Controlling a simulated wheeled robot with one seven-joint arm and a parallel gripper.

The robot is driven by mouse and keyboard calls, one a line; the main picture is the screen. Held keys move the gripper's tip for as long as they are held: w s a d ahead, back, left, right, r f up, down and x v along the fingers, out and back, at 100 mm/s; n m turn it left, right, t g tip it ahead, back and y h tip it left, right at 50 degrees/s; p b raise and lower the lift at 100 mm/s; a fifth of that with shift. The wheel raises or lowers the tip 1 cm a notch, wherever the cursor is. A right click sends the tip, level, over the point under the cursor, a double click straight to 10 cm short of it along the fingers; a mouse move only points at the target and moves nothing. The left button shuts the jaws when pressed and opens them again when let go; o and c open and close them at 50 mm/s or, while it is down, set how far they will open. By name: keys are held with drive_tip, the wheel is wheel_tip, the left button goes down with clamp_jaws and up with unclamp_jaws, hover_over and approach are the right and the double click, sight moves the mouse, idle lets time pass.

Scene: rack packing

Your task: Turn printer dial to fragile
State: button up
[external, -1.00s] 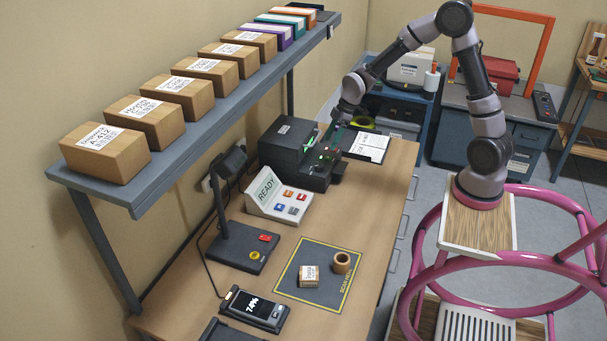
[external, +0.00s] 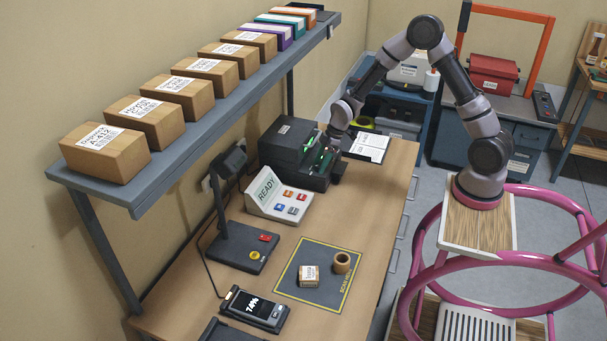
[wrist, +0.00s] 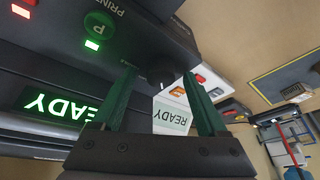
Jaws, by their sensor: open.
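The black label printer (external: 283,139) stands on the bench against the wall. It also fills the upper left of the wrist view (wrist: 50,55), with a round green PRINT button (wrist: 100,24) and a lit READY screen (wrist: 60,103). A dark round dial (wrist: 160,72) shows on the printer face; its markings and setting cannot be read. My gripper (wrist: 160,73) is open, with its green fingers on either side of the dial in this view. I cannot tell whether they touch it. In the external view my gripper (external: 322,160) is at the printer's front and hides the dial.
A white READY panel (external: 262,193) with coloured buttons stands beside the printer. A clipboard (external: 368,146) lies behind. A scanner stand (external: 242,255), a dark mat (external: 318,293) with a small box and tape roll sit nearer. A shelf (external: 225,115) of cartons runs above.

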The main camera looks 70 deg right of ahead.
clamp_jaws()
drive_tip(key=m, duration=0.2)
drive_tip(key=m+h, duration=0.1)
drive_tip(key=shift+s+a+m+t, duration=0.1)
drive_tip(key=shift+a+m+t, duration=0.1)
drive_tip(key=shift+m+t, duration=0.2)
drive_tip(key=m+h, duration=0.1)
drive_tip(key=m, duration=0.1)
drive_tip(key=m+h, duration=0.1)
drive_tip(key=m, duration=0.1)
drive_tip(key=shift+a+m, duration=0.2)
drive_tip(key=shift+m, duration=0.1)
drive_tip(key=m+h, duration=0.1)
drive_tip(key=m, duration=0.2)
drive_tip(key=shift+m, duration=0.3)
drive_tip(key=shift+a+m+g+h, duration=0.15)
drive_tip(key=shift+m+h, duration=0.35)
drive_tip(key=shift+m, duration=0.65)
drive_tip(key=shift+d+m+g+h, duration=0.1)
drive_tip(key=shift+m+g+h, duration=0.3)
drive_tip(key=shift+m, duration=0.75)
